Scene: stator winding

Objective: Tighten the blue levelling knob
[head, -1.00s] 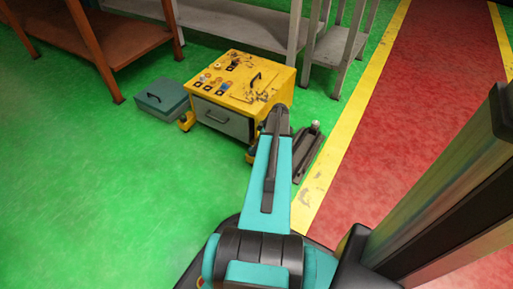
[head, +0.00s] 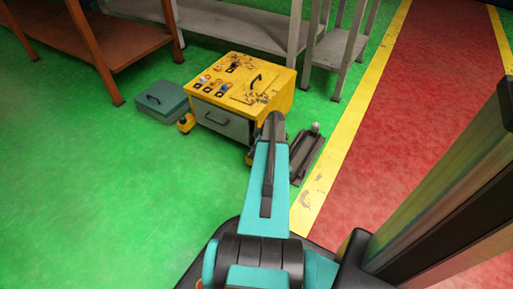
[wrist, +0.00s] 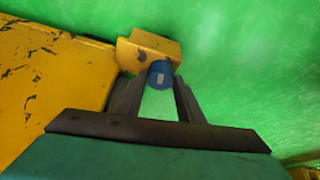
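The blue levelling knob (wrist: 160,74) shows in the wrist view, below a yellow bracket (wrist: 148,48) at the corner of the yellow cabinet. My gripper (wrist: 159,82) is open, its two dark fingers apart. The knob sits at or just beyond the fingertips, roughly centred between them. I cannot tell whether either finger touches it. In the head view, the yellow cabinet (head: 275,92) stands on the green floor, and my arm hides the gripper and this knob.
A teal box (head: 161,99) lies left of the cabinet. A dark metal piece (head: 307,153) lies on the floor to its right, beside the yellow line. An orange table (head: 110,60) and grey benches (head: 235,25) stand behind. The green floor at left is clear.

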